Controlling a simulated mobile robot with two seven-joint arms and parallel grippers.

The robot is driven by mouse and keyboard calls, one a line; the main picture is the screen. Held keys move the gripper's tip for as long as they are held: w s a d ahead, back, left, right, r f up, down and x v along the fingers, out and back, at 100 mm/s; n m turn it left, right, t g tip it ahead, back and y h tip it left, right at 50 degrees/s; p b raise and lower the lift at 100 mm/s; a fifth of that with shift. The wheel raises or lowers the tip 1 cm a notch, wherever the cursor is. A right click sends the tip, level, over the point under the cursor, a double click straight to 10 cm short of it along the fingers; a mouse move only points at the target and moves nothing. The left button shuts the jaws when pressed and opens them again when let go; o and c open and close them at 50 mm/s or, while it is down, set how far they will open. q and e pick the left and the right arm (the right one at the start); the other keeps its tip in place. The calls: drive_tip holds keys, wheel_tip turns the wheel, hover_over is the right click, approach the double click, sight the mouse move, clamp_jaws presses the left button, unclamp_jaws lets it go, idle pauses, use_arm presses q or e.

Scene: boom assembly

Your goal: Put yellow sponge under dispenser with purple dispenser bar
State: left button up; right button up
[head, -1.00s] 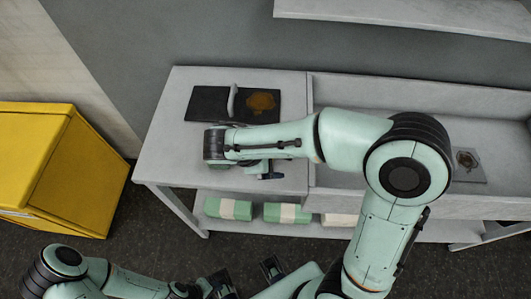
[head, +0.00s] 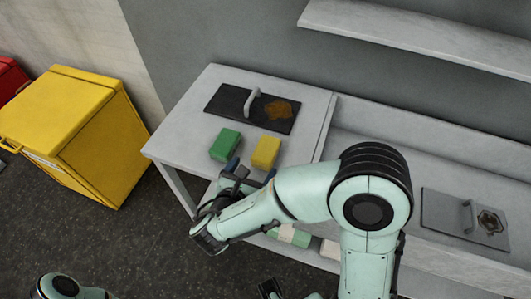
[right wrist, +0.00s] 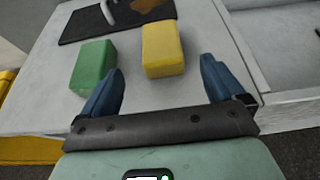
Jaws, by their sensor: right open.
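The yellow sponge (head: 265,152) lies on the left part of the grey counter, and it also shows in the right wrist view (right wrist: 162,50). A green sponge (head: 225,146) lies just left of it, apart from it. My right gripper (head: 251,170) is open and empty at the counter's front edge, on the near side of both sponges. In the right wrist view its blue fingers (right wrist: 161,80) are spread, with the yellow sponge ahead between them and the green sponge ahead of the left finger. No dispenser or purple bar is seen.
A black board (head: 226,103) with an upright handle and brown patch lies behind the sponges. A grey plate (head: 440,212) with a handle lies at right. A yellow bin (head: 75,125) stands left. Wrapped packs (head: 290,236) sit on the lower shelf.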

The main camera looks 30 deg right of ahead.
sight(265, 153)
drive_tip(key=x, duration=1)
drive_tip(key=shift+s+f, duration=0.15)
drive_tip(key=shift+f, duration=0.1)
drive_tip(key=c, duration=1.1)
use_arm(q)
drive_tip(key=shift+f, duration=0.1)
drive_tip(key=r+p, duration=0.1)
drive_tip(key=r, duration=0.1)
drive_tip(key=w+r+p, duration=0.1)
drive_tip(key=r+p, duration=0.1)
drive_tip(key=shift+w, duration=0.15)
use_arm(e)
wheel_tip(265, 153, up, 20)
drive_tip(key=shift+r, duration=0.1)
